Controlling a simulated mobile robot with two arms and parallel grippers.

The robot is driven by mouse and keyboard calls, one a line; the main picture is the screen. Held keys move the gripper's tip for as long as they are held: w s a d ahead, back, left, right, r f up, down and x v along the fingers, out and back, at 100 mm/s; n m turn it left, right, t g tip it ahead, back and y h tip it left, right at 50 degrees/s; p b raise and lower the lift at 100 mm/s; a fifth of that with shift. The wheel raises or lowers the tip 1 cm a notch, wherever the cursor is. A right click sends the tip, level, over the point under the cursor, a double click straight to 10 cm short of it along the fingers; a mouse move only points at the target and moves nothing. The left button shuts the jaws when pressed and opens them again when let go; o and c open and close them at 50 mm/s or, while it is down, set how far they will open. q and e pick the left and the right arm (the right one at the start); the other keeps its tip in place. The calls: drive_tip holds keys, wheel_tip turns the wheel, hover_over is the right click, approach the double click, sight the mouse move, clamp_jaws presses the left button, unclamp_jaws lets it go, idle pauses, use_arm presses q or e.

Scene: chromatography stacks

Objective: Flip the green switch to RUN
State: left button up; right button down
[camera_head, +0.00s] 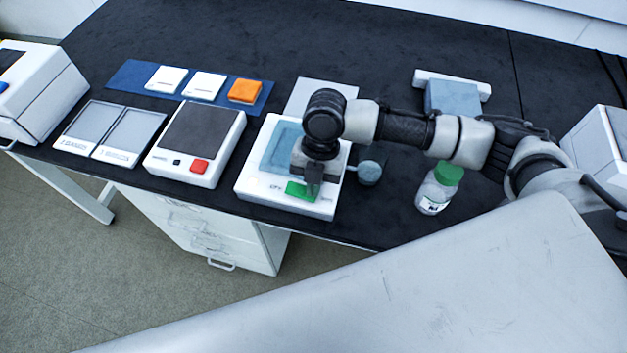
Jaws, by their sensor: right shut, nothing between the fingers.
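The green switch (296,189) sits on the front edge of a white device (256,200) with a blue-grey top, in the middle of the bench. Lettering shows beside the switch, too small to read in full. My right gripper (313,190) is shut and empty, pointing down over the right part of the switch. It hides part of the switch and of the device's top. I cannot tell whether the fingertips touch the switch, or which way the switch is set. My left gripper is not in view.
Left of the device stand a white unit with a red button (199,166) and two grey trays (130,134). A blue mat (128,74) holds white and orange blocks. A green-capped bottle (435,195) stands to the right, near the front edge. The bench's back left is clear.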

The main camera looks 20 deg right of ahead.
drive_tip(key=shift+w+a+r, duration=0.1)
drive_tip(key=shift+a, duration=0.05)
use_arm(q)
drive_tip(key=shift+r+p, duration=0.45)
drive_tip(key=shift+p, duration=0.05)
use_arm(e)
drive_tip(key=shift+w+a+r, duration=0.3)
drive_tip(key=shift+w+a, duration=0.05)
drive_tip(key=shift+a, duration=0.15)
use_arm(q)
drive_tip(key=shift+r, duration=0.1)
